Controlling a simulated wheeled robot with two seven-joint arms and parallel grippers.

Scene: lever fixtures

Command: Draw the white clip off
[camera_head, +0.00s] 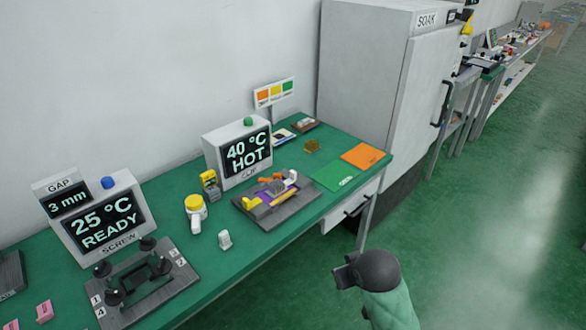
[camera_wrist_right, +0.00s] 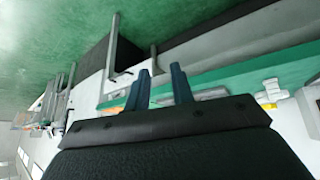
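Another small white part (camera_head: 292,175) sits on the dark fixture (camera_head: 277,200), beside purple, yellow and grey parts. I cannot tell for certain which is the white clip. My right gripper (camera_wrist_right: 162,72) shows two blue-grey fingers apart with nothing between them in the wrist view. It is away from the fixture. In the head view only part of my right arm shows, off the bench's front edge. My left gripper is out of view.
The hot station display (camera_head: 248,154) stands behind the fixture. A second display (camera_head: 103,222) and a black screw fixture (camera_head: 140,281) are at the left. Green and orange mats (camera_head: 363,156) lie at the bench's right end. A large grey cabinet (camera_head: 362,80) stands beyond.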

